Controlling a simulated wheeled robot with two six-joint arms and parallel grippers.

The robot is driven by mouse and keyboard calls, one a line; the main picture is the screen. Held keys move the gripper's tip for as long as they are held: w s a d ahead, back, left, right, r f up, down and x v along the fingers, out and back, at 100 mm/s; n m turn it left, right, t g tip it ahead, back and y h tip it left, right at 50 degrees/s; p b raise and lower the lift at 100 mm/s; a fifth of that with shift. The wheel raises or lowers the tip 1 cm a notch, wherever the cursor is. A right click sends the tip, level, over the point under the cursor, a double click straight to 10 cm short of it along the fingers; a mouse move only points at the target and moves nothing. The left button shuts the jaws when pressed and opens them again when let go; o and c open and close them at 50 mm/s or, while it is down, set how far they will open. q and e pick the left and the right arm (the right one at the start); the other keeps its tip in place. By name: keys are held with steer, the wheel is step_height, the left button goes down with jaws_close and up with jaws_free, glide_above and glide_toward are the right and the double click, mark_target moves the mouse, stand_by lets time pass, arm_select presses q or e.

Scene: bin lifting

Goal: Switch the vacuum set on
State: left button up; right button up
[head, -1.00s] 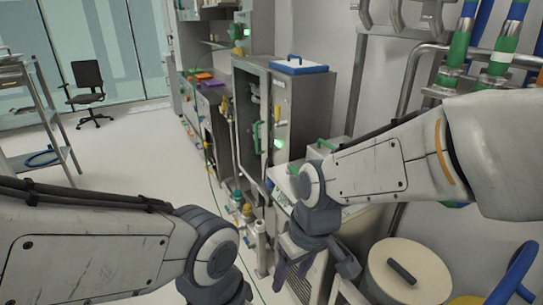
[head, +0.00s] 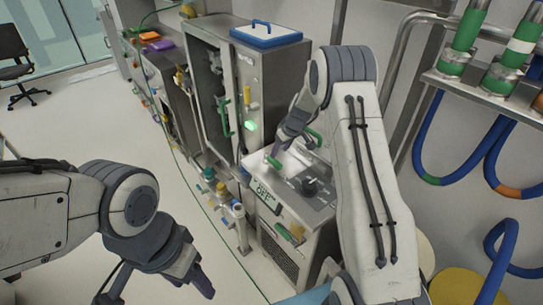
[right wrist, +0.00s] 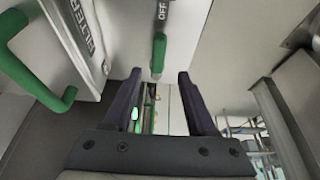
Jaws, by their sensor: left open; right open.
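The vacuum set (head: 318,222) is a low grey metal unit right of centre in the head view, with a sloped top panel and an OFF label on it. A green switch lever (head: 272,162) stands at its back left. In the right wrist view the green lever (right wrist: 158,55) lies just beyond my fingertips, centred between them, with OFF printed beside it. My right gripper (head: 279,147) is open and empty, just above the lever; contact cannot be told. It also shows in the wrist view (right wrist: 159,78). My left gripper (head: 155,290) is open and empty, low at the left.
A tall grey cabinet (head: 286,75) with a blue-rimmed lid on top stands behind the set. Pipes and a blue hose (head: 455,178) are at the right. A large green handle (right wrist: 45,85) is left in the wrist view. Open floor (head: 75,120) lies left.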

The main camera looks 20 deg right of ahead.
mark_target(275, 162)
steer(key=p+x, duration=0.1)
steer(key=x, duration=0.4)
steer(key=shift+d+f+p, duration=0.1)
steer(key=shift+f+p, duration=0.25)
steer(key=shift+f, duration=0.05)
steer(key=shift+x, duration=0.75)
steer(key=shift+s+d, duration=0.1)
steer(key=shift+c, duration=0.3)
jaws_close()
